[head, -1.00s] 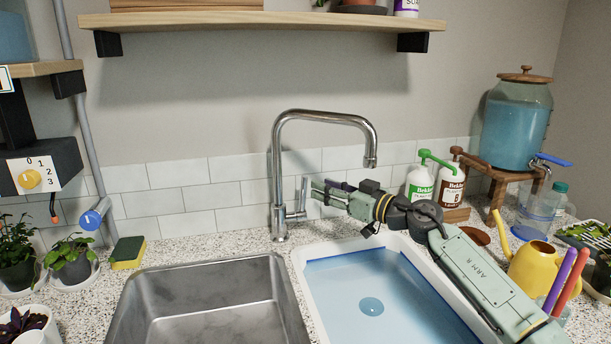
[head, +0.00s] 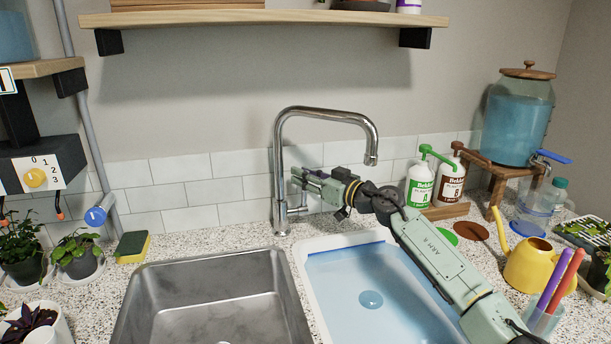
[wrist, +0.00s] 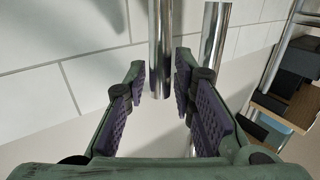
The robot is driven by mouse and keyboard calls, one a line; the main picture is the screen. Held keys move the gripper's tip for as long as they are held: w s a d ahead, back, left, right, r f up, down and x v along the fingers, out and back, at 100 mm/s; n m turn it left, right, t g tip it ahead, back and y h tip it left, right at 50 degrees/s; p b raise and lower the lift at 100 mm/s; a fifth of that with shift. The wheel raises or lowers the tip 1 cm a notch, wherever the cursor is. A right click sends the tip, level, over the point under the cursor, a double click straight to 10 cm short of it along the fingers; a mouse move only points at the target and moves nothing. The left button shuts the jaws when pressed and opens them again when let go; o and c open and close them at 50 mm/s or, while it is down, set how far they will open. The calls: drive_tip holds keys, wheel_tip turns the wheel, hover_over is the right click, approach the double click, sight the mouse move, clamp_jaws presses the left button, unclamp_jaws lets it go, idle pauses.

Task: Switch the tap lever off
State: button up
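The chrome tap (head: 278,165) stands behind the sinks, its spout arching right. In the head view my gripper (head: 298,177) is beside the tap column and covers most of the lever; the lever's base (head: 297,210) shows below it. The wrist view appears upside down. There the lever (wrist: 160,45) is a straight metal bar with its free end between the two fingertips of my gripper (wrist: 161,82). The fingers are open, with a gap on the left; the right fingertip looks very close, and I cannot tell if it touches. The tap column (wrist: 214,45) is just right of the lever.
A steel basin (head: 215,305) and a white tub of bluish water (head: 370,300) lie below. Bottles (head: 420,185), a yellow watering can (head: 527,265) and a blue dispenser (head: 520,120) stand at right. A shelf (head: 270,18) hangs above. Plants (head: 75,255) stand at left.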

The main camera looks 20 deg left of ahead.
clamp_jaws()
idle(0.3)
drive_tip(key=shift+r, duration=0.1)
drive_tip(key=shift+w+a+p, duration=0.15)
drive_tip(key=shift+p, duration=0.15)
drive_tip(key=shift+w+h, duration=0.15)
drive_tip(key=shift+h, duration=0.15)
drive_tip(key=shift+o, duration=1.6)
unclamp_jaws()
drive_tip(key=shift+a, duration=0.1)
